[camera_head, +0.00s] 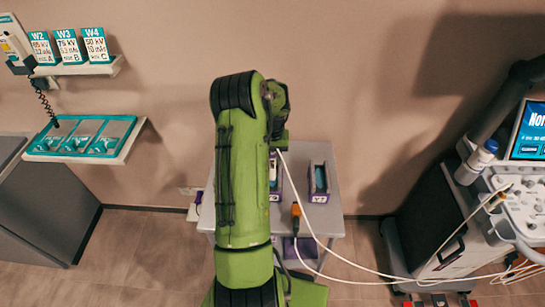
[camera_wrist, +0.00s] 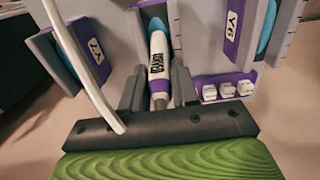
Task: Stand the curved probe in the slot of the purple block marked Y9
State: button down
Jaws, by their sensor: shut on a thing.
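In the wrist view my gripper (camera_wrist: 159,74) is shut on a white probe (camera_wrist: 159,48) with a purple band and dark lettering, held lengthwise between the fingers. Its far end lies over a purple-edged holder with a blue lining; whether it sits in a slot I cannot tell. A purple block (camera_wrist: 231,32) at right has a label starting with Y; its digit looks like 6 or 9. Another labelled purple block (camera_wrist: 90,57) is at left. In the head view my arm hides the gripper; purple-based blocks (camera_head: 319,196) stand on the grey table.
The grey table (camera_head: 328,223) stands against the wall. A white cable (camera_wrist: 82,65) crosses the wrist view at left. An orange-ended piece (camera_head: 296,211) lies near the table's front. The scan machine (camera_head: 520,200) is at right; wall shelves (camera_head: 85,158) are at left.

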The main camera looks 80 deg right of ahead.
jog(key=c, duration=0.8)
grip_release()
notch_tip(320, 180, up, 16)
jog(key=shift+f+p, duration=0.15)
jog(key=shift+p, duration=1)
